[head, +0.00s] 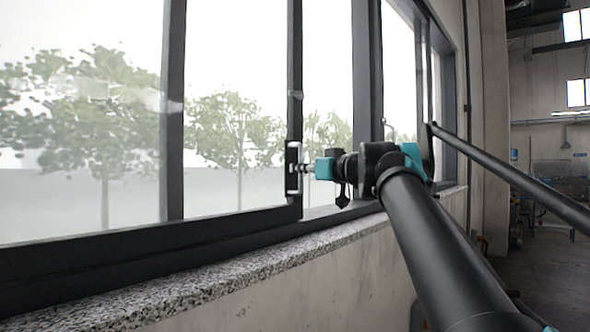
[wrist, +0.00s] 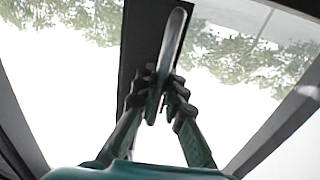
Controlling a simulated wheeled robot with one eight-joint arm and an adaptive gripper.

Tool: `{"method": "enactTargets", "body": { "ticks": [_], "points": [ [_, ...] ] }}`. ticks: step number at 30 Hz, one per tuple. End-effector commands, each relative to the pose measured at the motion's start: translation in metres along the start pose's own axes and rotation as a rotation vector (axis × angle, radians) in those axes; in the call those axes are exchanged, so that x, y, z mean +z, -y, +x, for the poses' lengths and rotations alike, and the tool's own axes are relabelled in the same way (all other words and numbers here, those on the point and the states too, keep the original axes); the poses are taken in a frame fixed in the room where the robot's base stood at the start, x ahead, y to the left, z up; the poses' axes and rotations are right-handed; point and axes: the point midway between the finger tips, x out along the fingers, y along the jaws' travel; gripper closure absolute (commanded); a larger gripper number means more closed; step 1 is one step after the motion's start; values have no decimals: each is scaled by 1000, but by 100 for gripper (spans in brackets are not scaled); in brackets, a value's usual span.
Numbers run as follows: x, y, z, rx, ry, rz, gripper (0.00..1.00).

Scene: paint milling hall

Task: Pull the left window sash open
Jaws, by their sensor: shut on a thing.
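The left window sash (head: 295,60) is a dark-framed glass panel in the head view. A pale upright bar handle (head: 290,170) is on its right-hand stile. My gripper (head: 302,168) reaches it from the right, and its small fingers are at the handle. In the wrist view, both fingers of my gripper (wrist: 164,92) close on the metal handle (wrist: 176,38) from either side, with the dark stile (wrist: 142,42) behind.
A speckled stone sill (head: 200,275) runs below the window above a bare concrete wall (head: 290,295). More dark window frame (head: 367,70) stands behind my arm. The hall floor (head: 545,280) is open at the right, with equipment (head: 560,180) farther back.

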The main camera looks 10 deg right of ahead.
Motion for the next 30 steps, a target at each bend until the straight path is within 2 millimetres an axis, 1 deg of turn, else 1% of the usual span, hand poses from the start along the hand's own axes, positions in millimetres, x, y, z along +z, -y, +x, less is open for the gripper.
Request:
{"method": "enactTargets", "body": {
  "ticks": [1, 4, 15, 16, 21, 30],
  "points": [
    [1, 4, -1, -2, 1, -1, 100],
    [0, 8, -1, -2, 0, -1, 100],
    [0, 9, -2, -1, 0, 0, 100],
    [0, 9, -2, -1, 0, 0, 88],
    [0, 9, -2, -1, 0, 0, 68],
    [0, 9, -2, 0, 0, 0, 68]
  ]
}}
